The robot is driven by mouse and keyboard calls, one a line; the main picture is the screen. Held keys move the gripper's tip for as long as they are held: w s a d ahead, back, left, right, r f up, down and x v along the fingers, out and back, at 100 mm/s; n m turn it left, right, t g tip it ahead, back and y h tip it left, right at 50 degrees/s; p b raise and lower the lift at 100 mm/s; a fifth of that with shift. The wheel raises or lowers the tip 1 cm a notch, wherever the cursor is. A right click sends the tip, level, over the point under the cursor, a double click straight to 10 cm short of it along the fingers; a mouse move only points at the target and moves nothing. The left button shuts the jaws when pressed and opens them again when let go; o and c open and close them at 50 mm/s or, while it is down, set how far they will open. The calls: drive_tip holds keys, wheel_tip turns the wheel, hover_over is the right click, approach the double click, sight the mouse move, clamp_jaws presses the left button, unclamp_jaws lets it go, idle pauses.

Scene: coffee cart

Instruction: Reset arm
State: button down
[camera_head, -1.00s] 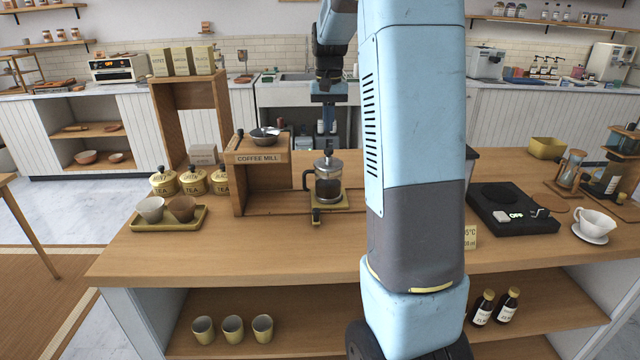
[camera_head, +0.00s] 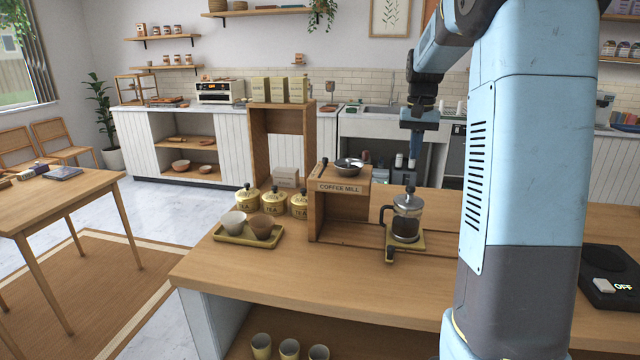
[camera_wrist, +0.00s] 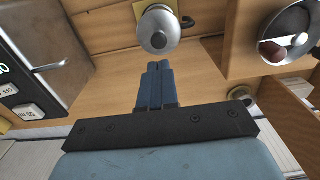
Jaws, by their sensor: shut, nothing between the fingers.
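My gripper (camera_head: 412,162) hangs above the far side of the wooden counter (camera_head: 250,264), pointing down, beyond the glass coffee press (camera_head: 406,215). In the wrist view the gripper fingers (camera_wrist: 158,66) are together with nothing between them. The metal lid of the press (camera_wrist: 158,30) shows just past the fingertips. My arm covers part of the right side of the head view.
A tray (camera_head: 233,236) with two cups and several yellow tea canisters (camera_head: 274,201) stand left of the mill. A black scale (camera_head: 608,270) is at the right edge. Cups sit on the lower shelf. A table (camera_head: 60,200) stands at left, with free floor between.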

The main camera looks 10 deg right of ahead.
drive_tip(key=s+a+r+n+t, duration=0.1)
drive_tip(key=s+a+r+t, duration=0.15)
drive_tip(key=s+a, duration=0.4)
drive_tip(key=s+a+r+n+t, duration=0.1)
drive_tip(key=s+a+r, duration=0.25)
drive_tip(key=s, duration=0.65)
drive_tip(key=s+a+f+n+t, duration=0.1)
drive_tip(key=s+a+f, duration=0.1)
drive_tip(key=s, duration=0.5)
drive_tip(key=s+a+f+n+t, duration=0.1)
drive_tip(key=s+a+f, duration=0.2)
drive_tip(key=s, duration=0.5)
drive_tip(key=shift+a+f+n, duration=0.3)
drive_tip(key=shift+a, duration=0.3)
drive_tip(key=shift+s, duration=0.1)
